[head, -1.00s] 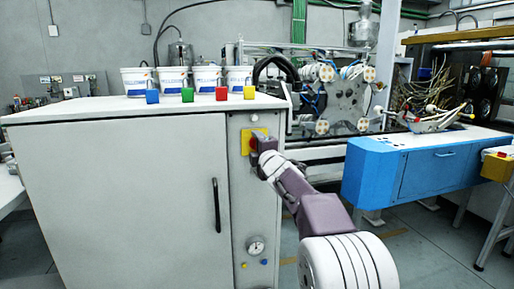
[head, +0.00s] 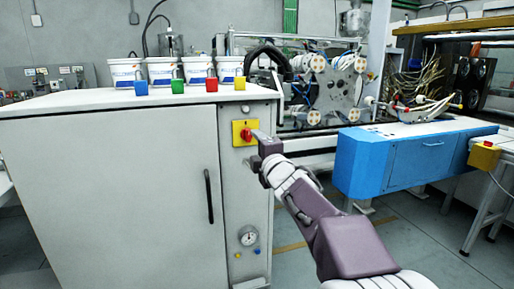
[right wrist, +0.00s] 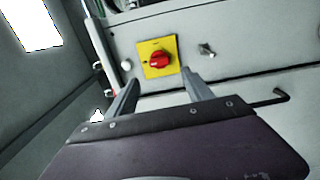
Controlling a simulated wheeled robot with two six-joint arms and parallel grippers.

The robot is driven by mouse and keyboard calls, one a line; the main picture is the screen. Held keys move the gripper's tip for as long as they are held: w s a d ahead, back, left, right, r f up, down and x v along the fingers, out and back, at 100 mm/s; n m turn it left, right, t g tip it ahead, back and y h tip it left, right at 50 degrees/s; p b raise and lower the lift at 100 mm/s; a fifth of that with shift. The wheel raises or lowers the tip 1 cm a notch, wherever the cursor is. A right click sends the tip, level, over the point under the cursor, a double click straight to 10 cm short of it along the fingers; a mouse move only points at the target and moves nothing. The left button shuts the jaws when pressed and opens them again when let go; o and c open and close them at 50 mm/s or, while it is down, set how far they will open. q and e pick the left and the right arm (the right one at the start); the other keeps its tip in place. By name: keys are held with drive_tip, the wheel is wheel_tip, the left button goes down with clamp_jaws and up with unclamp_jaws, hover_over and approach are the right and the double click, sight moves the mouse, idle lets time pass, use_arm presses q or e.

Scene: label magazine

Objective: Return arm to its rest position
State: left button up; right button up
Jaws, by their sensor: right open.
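My right gripper (head: 258,138) is in front of the grey cabinet (head: 120,180), just right of and below a red rotary switch (head: 246,134) on a yellow plate (head: 238,127). In the right wrist view, the two fingers of my right gripper (right wrist: 160,90) are apart with nothing between them. The red switch (right wrist: 159,60) and its yellow plate (right wrist: 149,46) show beyond the fingertips, clear of them. My left gripper does not show in the head view.
Several white tubs (head: 161,72) and coloured blocks (head: 178,86) stand on the cabinet top. A blue machine (head: 410,160) stands right, with floor between.

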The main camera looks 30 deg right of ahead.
idle(0.3)
drive_tip(key=w+a+f+g+y, duration=0.2)
drive_tip(key=w+a+f+y, duration=0.1)
drive_tip(key=a+f, duration=0.7)
drive_tip(key=s+a+f+m+g, duration=0.2)
drive_tip(key=f, duration=0.5)
drive_tip(key=s+a+f+m+g, duration=0.1)
drive_tip(key=s+a+f+g, duration=0.15)
drive_tip(key=f, duration=0.55)
drive_tip(key=s+a+f+m+g+y, duration=0.1)
drive_tip(key=s+f+m+g, duration=0.4)
drive_tip(key=s+f, duration=0.4)
drive_tip(key=s+a+f+m+g, duration=0.1)
drive_tip(key=s+f+m+g, duration=0.45)
drive_tip(key=s, duration=0.55)
wheel_tip(320, 180, up, 32)
drive_tip(key=s+m+p, duration=0.1)
drive_tip(key=m+p, duration=0.1)
drive_tip(key=p, duration=3.1)
drive_tip(key=shift+s+a+f+t, duration=0.25)
drive_tip(key=shift+s+a+t, duration=0.05)
drive_tip(key=shift+s+a, duration=0.1)
